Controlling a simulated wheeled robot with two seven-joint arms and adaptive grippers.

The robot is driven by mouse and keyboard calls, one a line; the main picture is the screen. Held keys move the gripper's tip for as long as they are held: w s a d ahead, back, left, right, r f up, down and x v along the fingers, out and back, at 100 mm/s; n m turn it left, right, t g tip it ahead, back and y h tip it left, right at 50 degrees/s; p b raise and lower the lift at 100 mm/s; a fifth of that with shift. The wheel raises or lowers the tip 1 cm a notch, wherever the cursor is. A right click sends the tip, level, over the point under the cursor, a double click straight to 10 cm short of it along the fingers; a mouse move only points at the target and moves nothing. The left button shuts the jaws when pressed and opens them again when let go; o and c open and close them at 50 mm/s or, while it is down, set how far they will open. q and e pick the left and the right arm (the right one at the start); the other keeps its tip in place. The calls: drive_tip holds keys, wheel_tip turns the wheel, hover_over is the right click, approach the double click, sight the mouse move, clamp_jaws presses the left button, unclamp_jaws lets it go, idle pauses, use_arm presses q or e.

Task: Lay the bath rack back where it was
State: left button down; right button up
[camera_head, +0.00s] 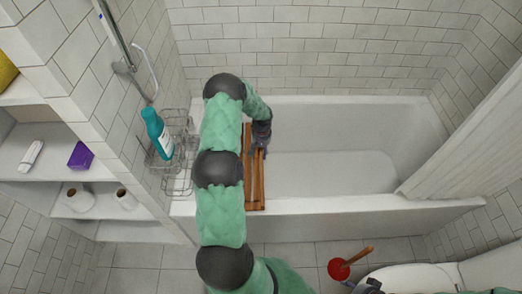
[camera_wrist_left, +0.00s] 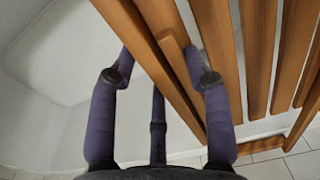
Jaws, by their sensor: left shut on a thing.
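The wooden bath rack (camera_head: 254,190) lies at the left end of the bathtub (camera_head: 335,206), running from inside the tub towards its front rim. Its brown slats (camera_wrist_left: 258,60) fill the upper right of the left wrist view. My left gripper (camera_head: 261,146) is at the rack's upper part, shut on one of its long wooden bars. In the wrist view its purple fingers (camera_wrist_left: 160,78) stand on both sides of this bar. My left arm covers the rack's left side, so I cannot tell how that end rests. My right gripper (camera_head: 369,286) shows only partly at the bottom edge.
A wire rack (camera_head: 178,182) with a teal bottle (camera_head: 157,133) stands left of my arm. Shelves (camera_head: 95,170) hold a purple box (camera_head: 80,155) and rolls. A curtain (camera_head: 470,140) hangs at the right. A red plunger (camera_head: 339,268) and toilet (camera_head: 410,278) are below. The tub's right part is clear.

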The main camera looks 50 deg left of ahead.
use_arm(q)
drive_tip(key=shift+f+b, duration=0.35)
drive_tip(key=shift+b, duration=0.05)
idle(0.5)
drive_tip(key=shift+c, duration=2.3)
unclamp_jaws()
drive_tip(key=shift+d, duration=0.1)
wheel_tip(320, 180, up, 12)
